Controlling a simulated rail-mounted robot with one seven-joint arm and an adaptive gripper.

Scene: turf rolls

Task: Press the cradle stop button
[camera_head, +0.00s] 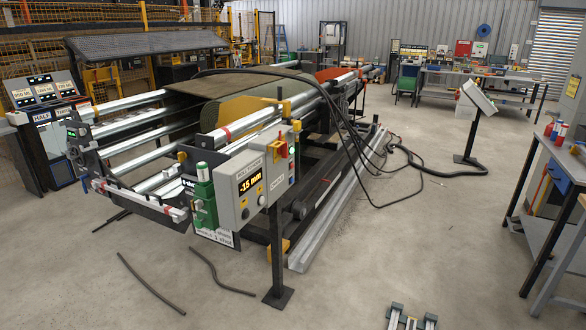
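A grey control box (240,190) on a dark post stands at the front of the roller machine. A red part (282,150) sits on the box's upper right side. The labels are too small to read, so I cannot tell which control is the cradle stop button. The roller cradle (150,120) carries a dark turf sheet (235,85). My gripper (412,318) shows at the bottom edge, partly cut off. Its two fingers are apart, well away from the box.
Black cables (365,170) hang from the machine to the floor at right. A tilted console (478,98) stands on a post. A workbench (560,165) fills the right edge. Dark strips (150,283) lie on the floor. Open floor lies between the box's post and the right bench.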

